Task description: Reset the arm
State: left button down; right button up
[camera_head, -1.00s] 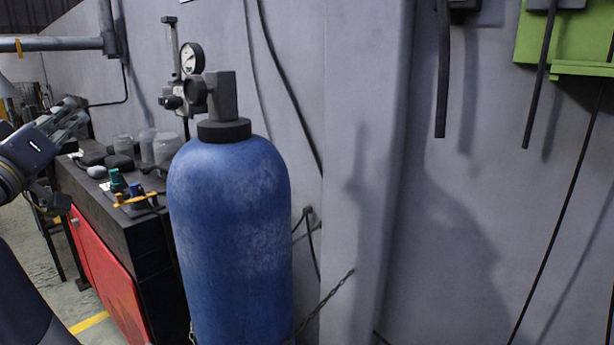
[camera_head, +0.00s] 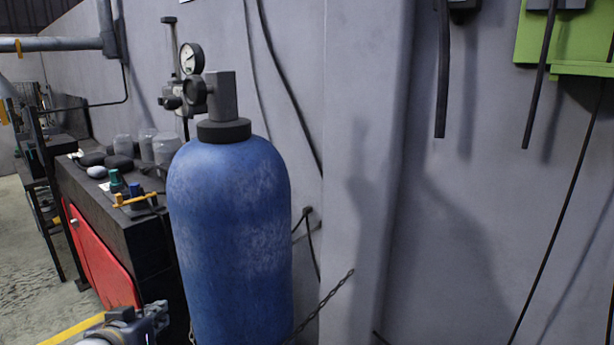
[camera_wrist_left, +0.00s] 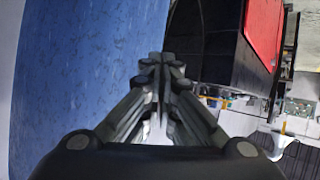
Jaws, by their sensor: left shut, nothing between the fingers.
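My left gripper (camera_head: 152,318) shows at the bottom edge of the head view, low in front of the dark cabinet and just left of the blue gas cylinder. In the left wrist view my left gripper (camera_wrist_left: 162,62) has its fingers together, with nothing held between them. The cylinder's blue side fills the left of that view, close beside the fingers; I cannot tell the exact gap. Most of my left arm is out of the frame. My right gripper is not in either view.
The blue gas cylinder (camera_head: 230,230) with valve and gauge (camera_head: 191,58) stands mid-view, with a chain (camera_head: 330,298) at its lower right. A red-fronted dark cabinet (camera_head: 130,222) carries jars (camera_head: 165,147) and small items. A grey wall (camera_head: 450,250) fills the right. Open floor (camera_head: 40,290) lies left.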

pick_arm(q)
jog(key=s+d+f+m+g, duration=0.1)
jog(key=s+d+f+g, duration=0.2)
jog(key=s+f, duration=0.6)
jog(key=s+d+f+m+g, duration=0.1)
jog(key=s+d+f+g, duration=0.15)
jog(key=s+f, duration=0.65)
jog(key=s+d+f+m+g, duration=0.1)
jog(key=s+d+f+g, duration=0.4)
jog(key=s, duration=0.6)
notch_tip(320, 180, down, 27)
jog(key=s+a+b, duration=0.1)
jog(key=a, duration=0.1)
jog(key=s+a+f+b, duration=0.1)
jog(key=s+a+f, duration=0.2)
jog(key=s+f, duration=1.4)
jog(key=shift+s+a+f+m+g, duration=0.2)
jog(key=shift+f+m+g, duration=0.25)
jog(key=shift+f, duration=0.3)
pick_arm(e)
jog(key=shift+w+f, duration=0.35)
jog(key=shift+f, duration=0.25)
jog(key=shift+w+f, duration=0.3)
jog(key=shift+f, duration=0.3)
